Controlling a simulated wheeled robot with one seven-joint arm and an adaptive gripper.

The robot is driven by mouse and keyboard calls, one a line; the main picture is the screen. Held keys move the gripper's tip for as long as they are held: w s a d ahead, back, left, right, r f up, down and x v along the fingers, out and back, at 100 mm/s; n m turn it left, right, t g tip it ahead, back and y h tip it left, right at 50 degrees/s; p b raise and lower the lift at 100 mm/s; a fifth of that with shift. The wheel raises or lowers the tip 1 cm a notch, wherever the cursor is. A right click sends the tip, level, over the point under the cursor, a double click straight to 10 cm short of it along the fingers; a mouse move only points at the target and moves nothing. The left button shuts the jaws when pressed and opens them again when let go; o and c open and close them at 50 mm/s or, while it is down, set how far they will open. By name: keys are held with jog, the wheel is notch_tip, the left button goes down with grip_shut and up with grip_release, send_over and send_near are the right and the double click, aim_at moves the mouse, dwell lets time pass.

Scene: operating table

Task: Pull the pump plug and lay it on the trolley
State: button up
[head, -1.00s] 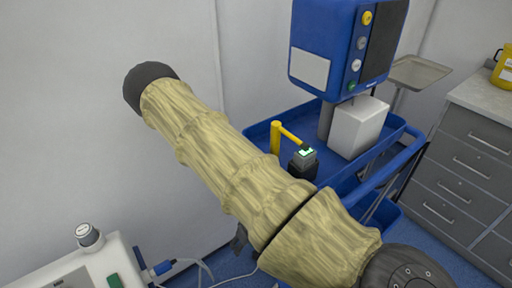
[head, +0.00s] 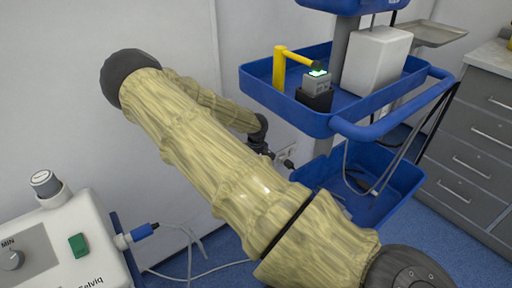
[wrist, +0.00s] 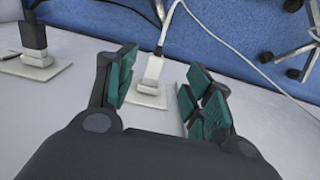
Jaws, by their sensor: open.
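In the wrist view, a white plug (wrist: 153,70) with a white cable sits on a pale socket plate on the wall. A black plug (wrist: 34,38) sits on another plate to its left. I cannot tell from the cables which belongs to the pump. My gripper (wrist: 164,68) is open, its green-padded fingers on either side of the white plug in the picture; contact is not clear. In the head view, my gripper (head: 268,152) is low by the wall, partly hidden behind my forearm. The blue trolley (head: 262,88) stands to its right, with an upper tray and a lower bin.
A white unit (head: 65,240) stands at lower left. Grey drawers (head: 480,150) stand at right. A wheeled base (wrist: 300,55) shows on the blue floor.

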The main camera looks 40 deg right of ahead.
jog(key=shift+d+f+b, duration=0.1)
jog(key=shift+f+b, duration=1.25)
jog(key=shift+f, duration=4)
jog(key=shift+c, duration=0.4)
grip_shut()
jog(key=shift+r+g+p, duration=0.3)
jog(key=shift+p, duration=1)
jog(key=shift+s+p, duration=0.7)
jog(key=shift+p, duration=0.7)
jog(key=shift+s+a+p, duration=0.15)
jog(key=shift+s+p, duration=0.55)
jog(key=shift+s, duration=0.15)
jog(key=shift+s+a+p, duration=0.1)
jog(key=shift+s+p, duration=0.6)
jog(key=shift+s, duration=0.15)
